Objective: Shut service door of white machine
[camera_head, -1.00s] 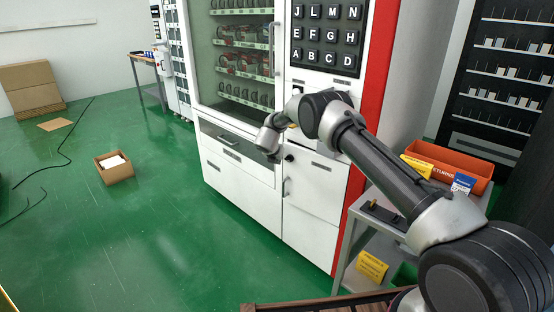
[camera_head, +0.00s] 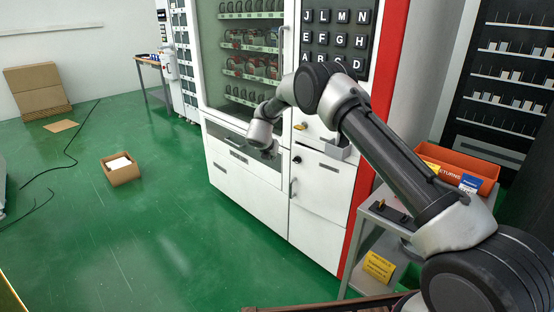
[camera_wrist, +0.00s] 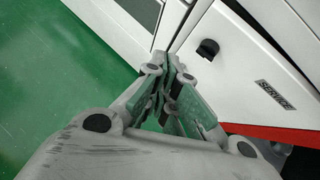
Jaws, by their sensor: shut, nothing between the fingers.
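The white machine (camera_head: 245,190) stands in the middle of the head view. Its service door (camera_head: 322,190) is the lower right white panel, with a dark lock and a bar handle at its left edge. The door also fills the upper right of the wrist view (camera_wrist: 245,75), with a black knob and the word SERVICE. A dark seam runs along its edge there; I cannot tell whether it is fully flush. My gripper (camera_head: 270,153) is shut and empty, left of the lock. In the wrist view its fingertips (camera_wrist: 172,62) point toward the seam; contact is unclear.
A grey cart (camera_head: 370,230) with an orange returns bin (camera_head: 462,168) stands right of the machine. A small open carton (camera_head: 121,170) lies on the green floor to the left. The floor in front of the machine is mostly clear.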

